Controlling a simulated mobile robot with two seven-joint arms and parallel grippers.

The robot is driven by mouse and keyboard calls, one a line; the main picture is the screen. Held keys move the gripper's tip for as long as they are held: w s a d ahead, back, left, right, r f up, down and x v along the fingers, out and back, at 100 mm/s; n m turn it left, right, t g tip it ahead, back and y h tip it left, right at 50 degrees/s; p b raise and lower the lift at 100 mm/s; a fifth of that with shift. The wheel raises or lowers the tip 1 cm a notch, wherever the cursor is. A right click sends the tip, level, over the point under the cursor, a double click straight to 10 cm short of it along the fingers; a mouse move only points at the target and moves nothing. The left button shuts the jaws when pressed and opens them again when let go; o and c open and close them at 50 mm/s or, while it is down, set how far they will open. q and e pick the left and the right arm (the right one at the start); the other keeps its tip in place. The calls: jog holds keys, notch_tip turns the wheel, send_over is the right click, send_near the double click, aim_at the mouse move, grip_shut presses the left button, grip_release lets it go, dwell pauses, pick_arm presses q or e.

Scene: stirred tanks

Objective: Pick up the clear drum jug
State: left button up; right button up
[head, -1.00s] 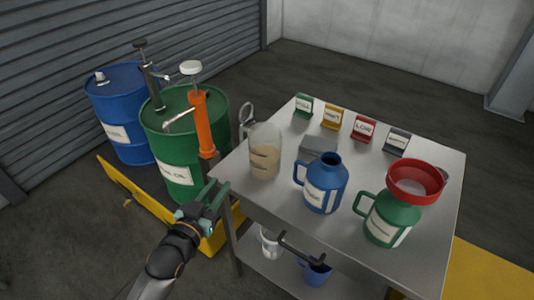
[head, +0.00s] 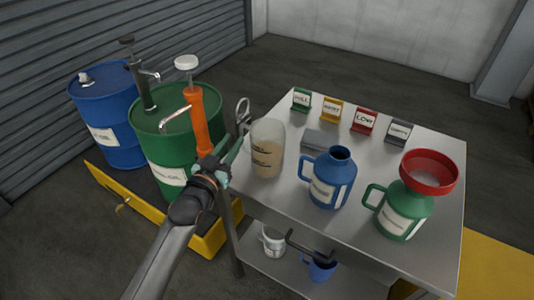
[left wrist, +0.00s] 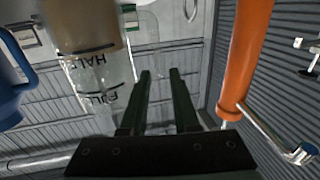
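The clear drum jug (head: 267,150) stands upright on the left edge of the metal table, with tan liquid in it and dark level marks. In the left wrist view the jug (left wrist: 95,65) shows upside down at the upper left, with FULL and HALF marks. My left gripper (head: 238,150) is just left of the jug in the head view, close to the table edge. In the left wrist view its two fingers (left wrist: 160,72) are apart with nothing between them, and the jug is to their left. My right gripper is in neither view.
A blue jug (head: 331,180), a green jug (head: 402,212) with a red funnel (head: 429,173), and small label signs (head: 332,109) stand on the table (head: 290,212). An orange pump (head: 199,115) on the green drum (head: 160,140) is close to my left arm.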

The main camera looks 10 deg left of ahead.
aim_at(240, 131)
pick_arm(q)
jog(key=shift+w+d+b, duration=0.1)
jog(key=shift+w+d, duration=0.1)
jog(key=shift+w, duration=0.75)
jog(key=shift+w+d+b, duration=0.1)
jog(key=shift+w+d, duration=0.1)
jog(key=shift+w, duration=0.75)
jog(key=shift+w+d+b, duration=0.1)
jog(key=shift+w+d, duration=0.1)
jog(key=shift+w, duration=0.75)
grip_shut()
jog(key=shift+r, duration=0.1)
